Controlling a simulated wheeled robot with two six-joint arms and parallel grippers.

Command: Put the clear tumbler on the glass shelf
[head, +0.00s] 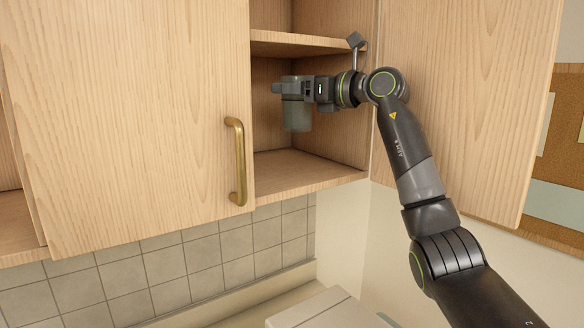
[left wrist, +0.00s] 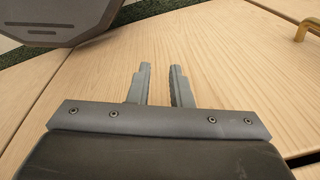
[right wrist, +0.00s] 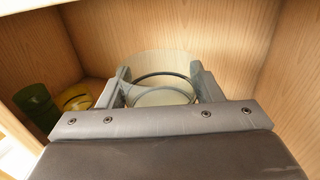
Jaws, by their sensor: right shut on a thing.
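The clear tumbler (head: 298,117) is upright inside the open cabinet bay in the head view, apparently above the lower wooden board (head: 300,172). My right gripper (head: 284,87) is shut around its upper part. In the right wrist view, the tumbler (right wrist: 163,92) shows its round rim between the two fingers. A wooden middle shelf (head: 300,41) runs above the gripper. No board looks like glass, so I cannot tell which is the glass shelf. My left gripper (left wrist: 160,80) is open and empty in the left wrist view, with pale wood beyond it.
A green item (right wrist: 36,102) and a yellow item (right wrist: 76,97) stand at the left in the right wrist view. A closed door with a brass handle (head: 238,160) borders the bay at left. An open door (head: 475,110) stands at right, behind my right arm.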

